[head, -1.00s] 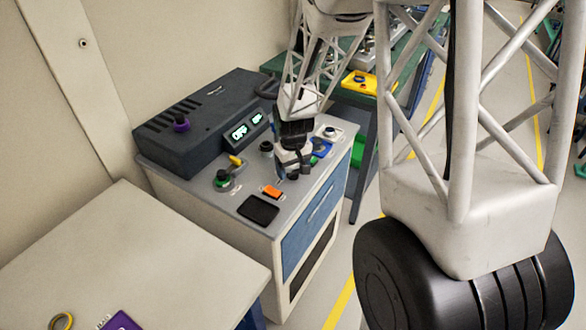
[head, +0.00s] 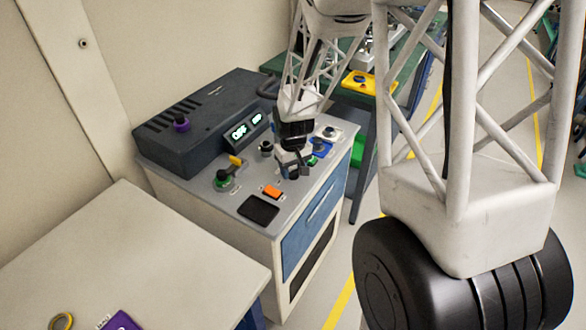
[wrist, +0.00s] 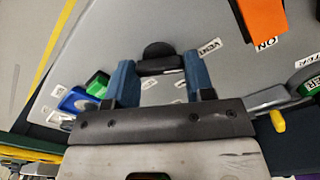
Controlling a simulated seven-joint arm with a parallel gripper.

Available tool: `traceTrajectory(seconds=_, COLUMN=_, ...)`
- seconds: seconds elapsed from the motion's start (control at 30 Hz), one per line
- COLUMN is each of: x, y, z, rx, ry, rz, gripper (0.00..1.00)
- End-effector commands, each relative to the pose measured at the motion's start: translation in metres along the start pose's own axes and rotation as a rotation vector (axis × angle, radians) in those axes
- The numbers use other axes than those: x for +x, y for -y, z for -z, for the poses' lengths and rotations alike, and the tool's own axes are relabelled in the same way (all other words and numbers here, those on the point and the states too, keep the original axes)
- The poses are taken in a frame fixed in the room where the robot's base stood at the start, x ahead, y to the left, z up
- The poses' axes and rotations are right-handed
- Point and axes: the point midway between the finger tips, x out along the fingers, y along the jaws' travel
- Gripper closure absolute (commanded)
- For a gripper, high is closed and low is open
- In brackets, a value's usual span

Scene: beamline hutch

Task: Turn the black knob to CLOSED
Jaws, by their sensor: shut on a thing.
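In the wrist view a black knob (wrist: 158,52) stands on the grey panel, between the two blue-padded fingers of my gripper (wrist: 158,70). My gripper is shut on the knob, with one finger on each side. Small white labels lie around the knob; one is cut off and tilted, and I cannot read them surely. In the head view my gripper (head: 294,168) points down at the front right of the cabinet top (head: 225,203), and its fingers largely hide the knob. I cannot tell which label the knob points to.
An orange switch (head: 271,191), a black pad (head: 258,210), a green-ringed knob (head: 223,178) with a yellow lever (head: 236,160), and another black knob (head: 266,148) stand nearby. A blue part (head: 321,148) sits right of my gripper. A dark console (head: 205,110) rises behind.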

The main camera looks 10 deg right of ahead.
Motion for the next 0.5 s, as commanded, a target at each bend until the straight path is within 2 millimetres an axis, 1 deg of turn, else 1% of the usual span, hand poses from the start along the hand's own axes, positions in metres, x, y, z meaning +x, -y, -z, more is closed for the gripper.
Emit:
traceTrajectory(seconds=0.27, x=-0.0007, y=-0.0002, z=0.0001, rx=0.097, ry=-0.001, rz=0.0, gripper=0.75)
traceTrajectory(seconds=0.5, x=-0.001, y=-0.0006, z=0.0, rx=0.269, ry=-0.001, rz=0.0, gripper=0.75)
